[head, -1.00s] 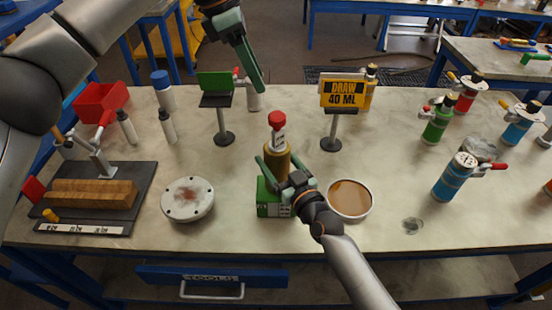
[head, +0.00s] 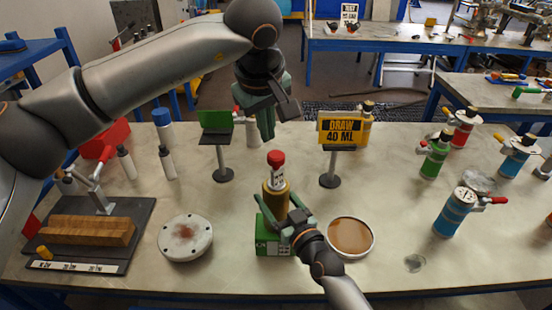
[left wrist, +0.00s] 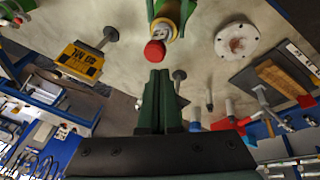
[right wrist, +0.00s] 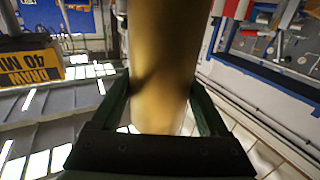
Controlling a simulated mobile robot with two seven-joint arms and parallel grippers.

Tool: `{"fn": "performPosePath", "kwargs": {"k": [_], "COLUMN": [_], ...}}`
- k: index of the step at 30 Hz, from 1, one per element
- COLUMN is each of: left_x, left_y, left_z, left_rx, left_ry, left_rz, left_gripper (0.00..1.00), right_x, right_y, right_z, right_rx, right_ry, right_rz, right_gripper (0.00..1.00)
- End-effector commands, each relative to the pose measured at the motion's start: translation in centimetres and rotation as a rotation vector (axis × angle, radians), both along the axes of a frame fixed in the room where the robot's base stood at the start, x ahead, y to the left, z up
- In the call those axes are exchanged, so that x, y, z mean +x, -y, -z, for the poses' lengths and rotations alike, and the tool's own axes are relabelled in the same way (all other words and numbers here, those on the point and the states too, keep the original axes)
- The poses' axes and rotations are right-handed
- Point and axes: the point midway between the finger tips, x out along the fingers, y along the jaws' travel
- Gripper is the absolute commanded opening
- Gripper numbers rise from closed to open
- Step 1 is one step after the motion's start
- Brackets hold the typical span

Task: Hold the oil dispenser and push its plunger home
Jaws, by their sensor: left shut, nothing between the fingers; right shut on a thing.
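The oil dispenser (head: 275,200) has a brass body and a red-topped plunger (head: 276,158) with a white marked scale standing up out of it. It is upright at a green box (head: 270,238). My right gripper (head: 290,212) is shut around the brass body, which fills the right wrist view (right wrist: 165,60) between the fingers. My left gripper (head: 267,125) is shut and empty, fingers pointing down, above the red cap in the head view. In the left wrist view the red cap (left wrist: 155,51) shows just beyond the closed fingertips (left wrist: 160,75), apparently apart from them.
A "DRAW 40 ML" sign (head: 341,130) stands right of the dispenser, and a green-panelled stand (head: 216,130) left. An amber dish (head: 350,236) and a round white flanged disc (head: 185,237) flank the box. Several bottles stand further out.

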Motion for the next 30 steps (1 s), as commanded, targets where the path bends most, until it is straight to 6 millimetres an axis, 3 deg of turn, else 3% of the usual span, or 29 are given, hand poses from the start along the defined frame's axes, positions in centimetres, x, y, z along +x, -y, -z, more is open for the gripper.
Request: {"fn": "performPosePath", "kwargs": {"k": [3,9,14,30], "left_x": [-0.8,-1.5,-1.4,1.4], "left_y": [0.7,1.5,1.6,1.7], "left_z": [0.2,0.2,0.7,5.1], "left_rx": [0.132,0.269,0.301,0.299], "left_ry": [0.093,0.181,0.197,0.196], "left_rz": [0.232,0.461,0.51,0.509], "left_gripper": [0.0,0.0,0.0,0.0], "right_x": [0.0,0.0,0.0,0.0], "right_y": [0.0,0.0,0.0,0.0], "right_z": [0.1,0.1,0.1,0.1], "right_rx": [-0.002,-0.002,-0.002,-0.002], "right_ry": [-0.001,-0.001,-0.001,-0.001], "right_rz": [0.0,0.0,0.0,0.0], "right_gripper": [0.0,0.0,0.0,0.0]}}
